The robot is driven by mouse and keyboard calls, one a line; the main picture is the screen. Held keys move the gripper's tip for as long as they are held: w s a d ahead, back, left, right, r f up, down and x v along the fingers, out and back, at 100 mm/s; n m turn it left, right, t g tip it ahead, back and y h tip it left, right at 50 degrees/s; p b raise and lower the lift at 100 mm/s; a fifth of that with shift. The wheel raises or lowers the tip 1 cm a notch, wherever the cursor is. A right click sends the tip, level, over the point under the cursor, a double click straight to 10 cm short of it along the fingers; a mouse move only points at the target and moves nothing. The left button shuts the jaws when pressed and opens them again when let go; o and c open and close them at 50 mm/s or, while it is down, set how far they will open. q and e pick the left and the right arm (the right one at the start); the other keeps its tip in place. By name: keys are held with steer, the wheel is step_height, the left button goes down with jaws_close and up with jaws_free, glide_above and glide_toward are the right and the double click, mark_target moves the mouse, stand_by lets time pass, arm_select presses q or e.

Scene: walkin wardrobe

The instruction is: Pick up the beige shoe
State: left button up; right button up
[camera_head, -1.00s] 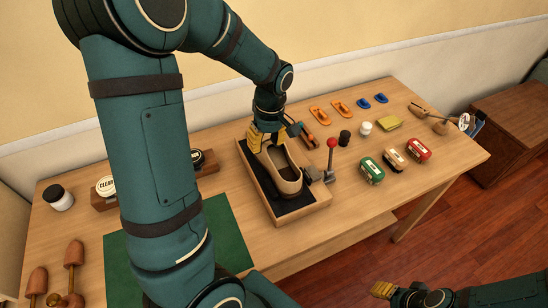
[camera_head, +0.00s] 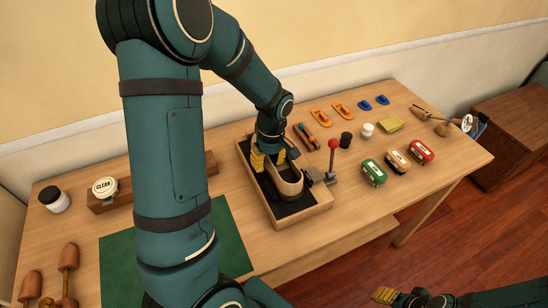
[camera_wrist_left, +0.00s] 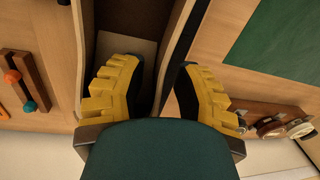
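The beige shoe (camera_head: 289,185) sits in a shallow wooden tray (camera_head: 303,217) with a dark lining, its opening facing up. My left gripper (camera_head: 273,158) is low at the shoe's far end, pointing down and open. In the left wrist view, the fingers of my left gripper (camera_wrist_left: 160,88) straddle one side wall of the shoe (camera_wrist_left: 178,42): one finger is over the opening, the other outside the wall. I see gaps there, but contact lower down is hidden. My right gripper (camera_head: 384,294) is at the bottom edge, far from the shoe; its finger gap is unclear.
A red-knobbed lever (camera_head: 333,145) stands right beside the tray. Green (camera_head: 373,172), tan and red brushes lie to the right. A green mat (camera_head: 228,235) and a wooden holder with a tin (camera_head: 105,187) lie left. Orange and blue items are at the back.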

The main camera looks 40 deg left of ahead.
arm_select(q)
jaws_close()
steer(key=shift+r, duration=0.1)
